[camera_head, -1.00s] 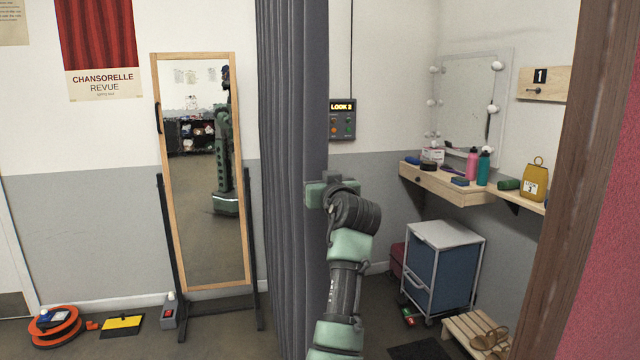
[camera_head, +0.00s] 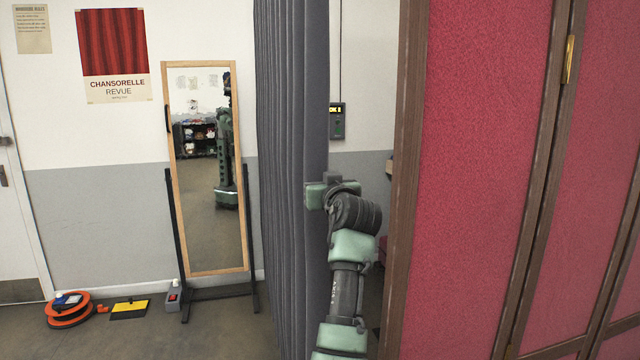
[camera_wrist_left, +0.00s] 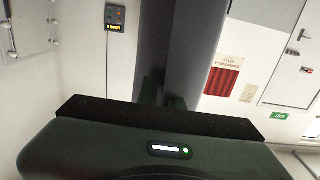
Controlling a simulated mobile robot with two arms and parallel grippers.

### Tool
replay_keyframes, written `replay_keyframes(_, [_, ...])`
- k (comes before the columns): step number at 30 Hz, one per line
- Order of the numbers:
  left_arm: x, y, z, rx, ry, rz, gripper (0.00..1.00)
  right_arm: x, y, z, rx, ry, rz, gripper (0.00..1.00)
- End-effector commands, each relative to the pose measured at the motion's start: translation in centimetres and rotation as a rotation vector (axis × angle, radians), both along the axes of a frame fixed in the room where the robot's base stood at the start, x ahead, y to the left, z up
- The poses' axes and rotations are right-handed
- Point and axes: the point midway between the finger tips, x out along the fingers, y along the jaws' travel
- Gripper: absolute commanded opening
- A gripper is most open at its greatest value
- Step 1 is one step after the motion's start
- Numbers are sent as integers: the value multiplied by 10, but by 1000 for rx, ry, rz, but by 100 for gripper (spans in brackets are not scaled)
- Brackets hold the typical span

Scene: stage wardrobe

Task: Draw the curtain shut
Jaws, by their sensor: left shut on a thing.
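The dark grey pleated curtain (camera_head: 287,150) hangs from above the head view down past its lower part. My left gripper (camera_head: 324,181) is shut on the curtain's right edge, about halfway down the picture. In the left wrist view the curtain (camera_wrist_left: 180,45) rises from between my left jaws (camera_wrist_left: 165,98). A narrow gap lies between the curtain's edge and the brown wooden post (camera_head: 403,150) of a red panelled screen (camera_head: 480,150). My forearm hides the lower part of the gap. My right gripper is not in view.
Through the gap a wall control box (camera_head: 338,121) shows. Left of the curtain stands a framed mirror (camera_head: 208,170) on a black stand. An orange cable reel (camera_head: 68,310), a yellow-black floor item (camera_head: 130,309) and a small grey box (camera_head: 173,296) sit on the floor.

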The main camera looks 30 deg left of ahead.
Motion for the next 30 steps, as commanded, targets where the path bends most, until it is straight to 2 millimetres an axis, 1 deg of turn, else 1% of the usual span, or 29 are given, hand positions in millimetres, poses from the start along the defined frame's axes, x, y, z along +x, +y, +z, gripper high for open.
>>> replay_keyframes(1, [0, -1, 4, 5, -7, -2, 0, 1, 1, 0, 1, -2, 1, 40])
replay_keyframes(10, [0, -1, 4, 5, -7, -2, 0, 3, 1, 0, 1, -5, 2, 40])
replay_keyframes(12, [0, -1, 4, 5, -7, -2, 21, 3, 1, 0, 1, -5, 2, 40])
replay_keyframes(13, [0, -1, 4, 5, -7, -2, 29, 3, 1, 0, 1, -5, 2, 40])
replay_keyframes(23, [0, 0, 3, 2, -3, -1, 29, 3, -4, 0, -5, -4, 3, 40])
replay_keyframes(26, [0, 0, 9, 2, -4, 0, 29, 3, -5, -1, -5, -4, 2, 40])
replay_keyframes(29, [0, 0, 24, 3, -6, 0, 29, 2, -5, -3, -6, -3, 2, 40])
replay_keyframes(30, [-1, 0, 32, 2, -8, 0, 29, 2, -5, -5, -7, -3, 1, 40])
